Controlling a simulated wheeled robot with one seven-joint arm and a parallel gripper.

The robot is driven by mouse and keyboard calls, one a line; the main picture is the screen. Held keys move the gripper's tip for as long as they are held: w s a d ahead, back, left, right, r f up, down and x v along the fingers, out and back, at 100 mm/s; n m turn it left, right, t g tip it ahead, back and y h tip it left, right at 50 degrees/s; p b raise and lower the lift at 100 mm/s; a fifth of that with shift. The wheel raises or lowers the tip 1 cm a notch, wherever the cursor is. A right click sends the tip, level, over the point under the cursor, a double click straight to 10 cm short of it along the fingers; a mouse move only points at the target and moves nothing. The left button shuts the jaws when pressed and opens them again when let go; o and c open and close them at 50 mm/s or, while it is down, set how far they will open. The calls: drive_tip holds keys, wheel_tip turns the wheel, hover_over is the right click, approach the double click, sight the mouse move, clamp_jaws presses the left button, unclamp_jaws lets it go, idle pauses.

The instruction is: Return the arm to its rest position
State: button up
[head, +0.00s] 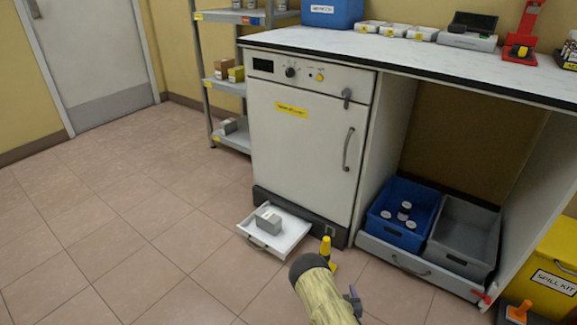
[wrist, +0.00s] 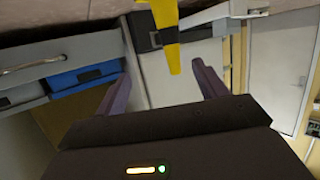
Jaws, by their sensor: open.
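My arm (head: 325,292) reaches in from the bottom of the head view, low over the floor in front of the cabinet. One purple-grey finger of my gripper shows beside it; the rest is hidden by the arm. In the wrist view my gripper (wrist: 163,80) is open, its two fingers wide apart. I see nothing held between them. A yellow and black upright thing (wrist: 168,38) shows beyond the gap; I cannot tell how far away it is. A yellow and black thing (head: 326,248) also shows just past the arm in the head view.
A low white drawer (head: 290,238) with a grey box (head: 268,220) stands open below the white cabinet (head: 300,140). Right of it, another drawer holds a blue bin (head: 378,226) and a grey bin (head: 465,235). A yellow spill kit (head: 553,270) stands at right. Floor at left is clear.

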wheel_tip(320, 180, up, 28)
drive_tip(key=m+g+h+p, duration=0.2)
drive_tip(key=m+g+p, duration=0.1)
drive_tip(key=g+p, duration=0.35)
drive_tip(key=s+a+r+n+g+y+p, duration=0.2)
drive_tip(key=s+r+g+p, duration=0.45)
drive_tip(key=s+r, duration=1.75)
wheel_tip(320, 180, up, 38)
drive_tip(key=w+t+p, duration=0.1)
drive_tip(key=p, duration=3.7)
drive_tip(key=shift+a+h, duration=0.3)
drive_tip(key=shift+a, duration=0.1)
